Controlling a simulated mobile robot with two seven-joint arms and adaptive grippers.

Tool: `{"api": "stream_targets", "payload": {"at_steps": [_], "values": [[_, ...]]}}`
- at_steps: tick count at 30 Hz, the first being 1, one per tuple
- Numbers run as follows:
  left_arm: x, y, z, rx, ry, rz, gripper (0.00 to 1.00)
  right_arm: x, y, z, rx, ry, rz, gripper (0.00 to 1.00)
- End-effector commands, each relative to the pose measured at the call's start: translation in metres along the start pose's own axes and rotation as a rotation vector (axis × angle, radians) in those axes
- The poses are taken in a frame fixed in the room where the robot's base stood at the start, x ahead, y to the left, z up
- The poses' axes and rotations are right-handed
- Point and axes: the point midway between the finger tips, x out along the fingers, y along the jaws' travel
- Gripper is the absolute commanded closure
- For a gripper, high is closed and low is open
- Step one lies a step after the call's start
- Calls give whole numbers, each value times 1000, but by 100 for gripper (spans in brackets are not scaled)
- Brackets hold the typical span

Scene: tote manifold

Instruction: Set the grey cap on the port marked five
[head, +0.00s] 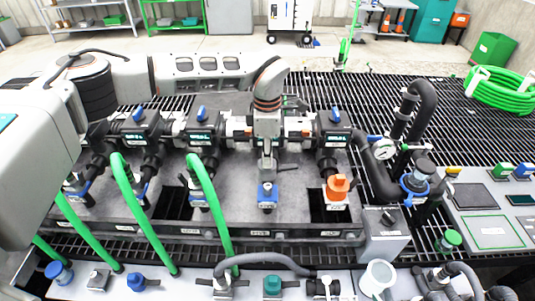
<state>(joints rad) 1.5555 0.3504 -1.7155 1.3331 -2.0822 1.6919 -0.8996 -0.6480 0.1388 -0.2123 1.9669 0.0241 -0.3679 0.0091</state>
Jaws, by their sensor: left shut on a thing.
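My left gripper (267,158) reaches down over the middle of the manifold. It is shut on a small grey piece with a dark side lever, which looks like the grey cap (267,166); the fingers hide part of it. Just below it in the picture is a port with a blue collar (267,193); I cannot tell whether the cap touches it. An orange cap (338,188) sits on the port to its right. Green hoses run to ports on the left. The port labels (260,234) are too small to read. My right gripper is not in view.
Blue-handled valves (202,113) line the back.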

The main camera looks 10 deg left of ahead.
Motion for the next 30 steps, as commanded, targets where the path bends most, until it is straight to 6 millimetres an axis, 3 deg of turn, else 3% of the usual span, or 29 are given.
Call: {"api": "stream_targets", "payload": {"at_steps": [6,30], "values": [[17,0,0,0,0,-2,100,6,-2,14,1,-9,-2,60],[66,-1,0,0,0,-1,100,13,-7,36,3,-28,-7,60]]}}
